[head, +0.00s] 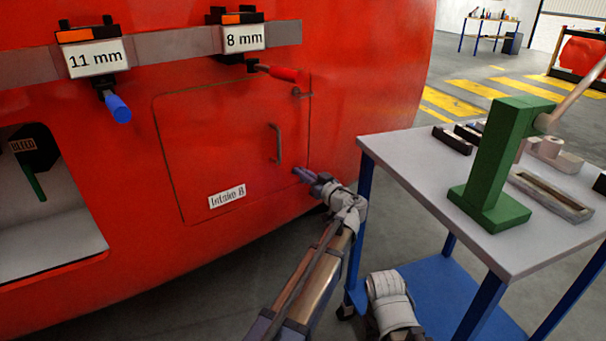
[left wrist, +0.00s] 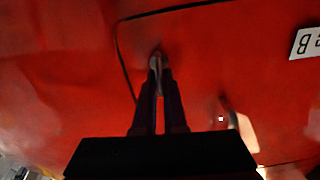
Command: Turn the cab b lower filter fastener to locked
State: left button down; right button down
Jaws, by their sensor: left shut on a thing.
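The red hatch labelled Intake B (head: 227,196) is flush in the red nosecone, with a handle (head: 276,144) on its right part. The upper fastener (head: 301,93) sits at the hatch's upper right edge. My left gripper (head: 298,171) is at the hatch's lower right edge, shut on the lower filter fastener. In the left wrist view the fastener (left wrist: 155,60) shows as a small light piece between the fingertips, near the hatch seam. The fingers hide most of it, and I cannot tell its turn angle. My right gripper is not clearly in view.
A workbench (head: 388,149) with a green press (head: 498,160) stands close on the right. Tools marked 11 mm (head: 96,58) and 8 mm (head: 244,37) hang on a grey rail above the hatch. An open bay (head: 50,245) is at the left.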

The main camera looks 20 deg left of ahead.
pick_arm(q)
jog(key=shift+w+d+f+m+b, duration=0.1)
jog(key=shift+w+f+m+b, duration=0.1)
jog(key=shift+m, duration=2.6)
jog(key=shift+w+d+f+m+b, duration=0.1)
jog(key=shift+d+f+m+b, duration=0.1)
jog(key=shift+m, duration=2.6)
jog(key=shift+w+d+f+m+b, duration=0.1)
jog(key=shift+w+f+m+b, duration=0.1)
jog(key=shift+m, duration=2.6)
jog(key=c, duration=1)
grip_release()
jog(key=shift+v, duration=3.95)
jog(key=shift+s+a, duration=0.1)
